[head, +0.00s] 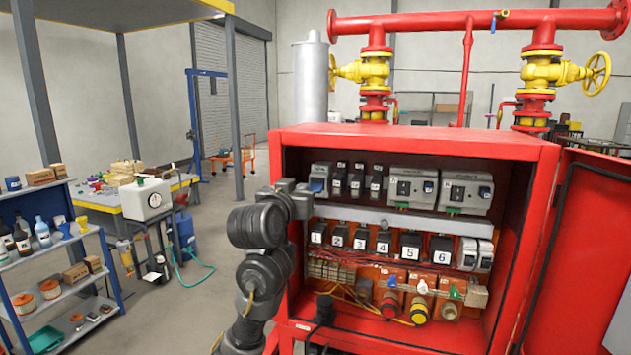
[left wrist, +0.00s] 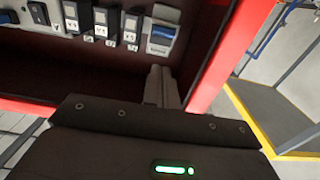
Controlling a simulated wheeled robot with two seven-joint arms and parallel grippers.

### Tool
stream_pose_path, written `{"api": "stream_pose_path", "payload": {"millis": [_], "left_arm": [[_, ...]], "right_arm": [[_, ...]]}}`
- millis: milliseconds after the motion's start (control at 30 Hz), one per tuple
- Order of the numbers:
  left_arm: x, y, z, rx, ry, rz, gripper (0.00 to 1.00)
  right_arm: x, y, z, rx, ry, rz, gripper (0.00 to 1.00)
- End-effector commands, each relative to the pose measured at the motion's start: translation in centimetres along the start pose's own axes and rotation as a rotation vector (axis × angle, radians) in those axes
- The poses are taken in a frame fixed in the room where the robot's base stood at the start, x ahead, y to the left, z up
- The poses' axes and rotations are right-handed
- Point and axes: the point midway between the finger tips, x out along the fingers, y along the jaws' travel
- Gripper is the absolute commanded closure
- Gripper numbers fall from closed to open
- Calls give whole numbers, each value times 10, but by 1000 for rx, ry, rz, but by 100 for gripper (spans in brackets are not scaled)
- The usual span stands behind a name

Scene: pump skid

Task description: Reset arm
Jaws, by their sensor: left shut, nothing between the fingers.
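My left gripper (head: 308,192) is at the upper left opening of the red control cabinet (head: 420,140). Its fingers show together and empty in the left wrist view (left wrist: 162,86). They point at the grey device with a blue switch (head: 318,184) at the left end of the upper row. That device also shows in the wrist view (left wrist: 160,40), just beyond the fingertips; I cannot tell whether they touch it. My left arm covers part of the cabinet's left edge. My right gripper is not seen.
The cabinet door (head: 585,250) stands open at the right. Numbered black breakers (head: 383,243) fill the lower row, with coloured knobs (head: 419,308) below. Red pipes with yellow valves (head: 373,70) rise behind. A shelf (head: 65,290) and a workbench (head: 100,203) stand left, with open floor between.

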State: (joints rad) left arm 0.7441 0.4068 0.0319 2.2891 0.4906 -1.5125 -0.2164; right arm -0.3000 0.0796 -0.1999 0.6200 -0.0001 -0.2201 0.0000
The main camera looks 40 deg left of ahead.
Motion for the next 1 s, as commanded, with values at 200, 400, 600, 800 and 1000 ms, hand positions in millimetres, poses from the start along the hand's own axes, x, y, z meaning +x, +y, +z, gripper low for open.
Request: {"api": "stream_pose_path", "payload": {"millis": [200, 400, 600, 800, 1000], "left_arm": [[0, 0, 0, 0, 0, 0, 100], [0, 1, 3, 3, -4, 2, 100], [-1, 23, 71, 61, -129, 41, 100], [-40, 58, 219, 171, -403, 134, 100], [-127, 79, 356, 260, -693, 236, 100]], "right_arm": [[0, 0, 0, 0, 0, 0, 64], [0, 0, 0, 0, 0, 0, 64], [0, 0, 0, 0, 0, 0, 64], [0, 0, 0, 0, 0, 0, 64], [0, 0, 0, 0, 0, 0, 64]]}}
